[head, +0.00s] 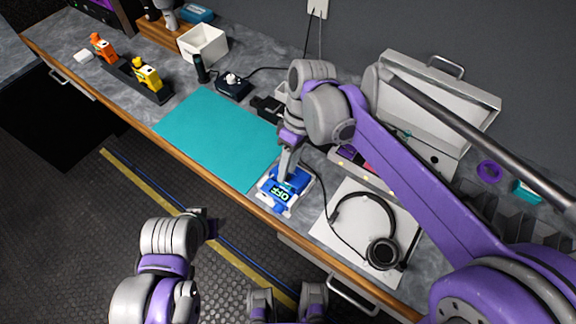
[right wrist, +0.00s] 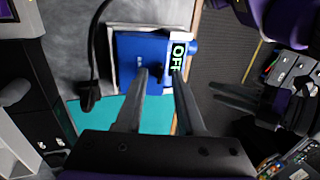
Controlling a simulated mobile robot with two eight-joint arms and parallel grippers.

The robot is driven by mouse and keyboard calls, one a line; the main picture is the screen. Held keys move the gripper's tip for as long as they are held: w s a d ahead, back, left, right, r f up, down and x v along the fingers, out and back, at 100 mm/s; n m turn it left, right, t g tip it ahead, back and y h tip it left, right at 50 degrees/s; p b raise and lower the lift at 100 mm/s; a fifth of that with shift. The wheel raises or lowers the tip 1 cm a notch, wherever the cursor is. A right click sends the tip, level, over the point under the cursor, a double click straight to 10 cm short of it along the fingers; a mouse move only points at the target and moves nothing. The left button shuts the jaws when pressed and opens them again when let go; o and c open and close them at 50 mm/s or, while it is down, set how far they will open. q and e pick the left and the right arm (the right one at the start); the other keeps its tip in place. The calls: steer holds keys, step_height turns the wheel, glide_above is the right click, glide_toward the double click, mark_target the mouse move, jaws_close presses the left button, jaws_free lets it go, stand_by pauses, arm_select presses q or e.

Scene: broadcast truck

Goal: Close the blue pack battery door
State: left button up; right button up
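The blue pack (head: 276,198) lies on a pale base at the front edge of the counter, with a green "OFF" display. In the right wrist view the pack (right wrist: 132,50) is just beyond the fingertips, with a dark part on its face between them. I cannot tell the battery door apart from the body or see how far it stands open. My right gripper (right wrist: 160,76) points down at the pack, its two fingers apart with nothing held between them; whether they touch it is unclear. My left gripper (head: 207,222) hangs over the floor, away from the pack; its finger opening is unclear.
A teal mat (head: 215,135) lies left of the pack. A headset (head: 382,252) rests on a white sheet to its right. An open grey case (head: 470,105) stands behind. A cable (right wrist: 93,50) runs beside the pack. Yellow (head: 148,75) and orange (head: 103,46) items stand farther left.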

jaws_close()
stand_by(0.3)
steer(key=shift+s+a+f+t+h, duration=0.3)
steer(key=shift+s+f+t+h, duration=0.1)
steer(key=shift+t+h, duration=0.15)
steer(key=shift+s+a+f+t+h, duration=0.15)
steer(key=shift+f+t+h, duration=0.15)
steer(key=shift+t, duration=0.25)
steer(key=shift+s+a+f+t+h, duration=0.1)
steer(key=shift+f+t+h, duration=0.1)
steer(key=shift+t+h, duration=0.25)
steer(key=shift+d, duration=0.1)
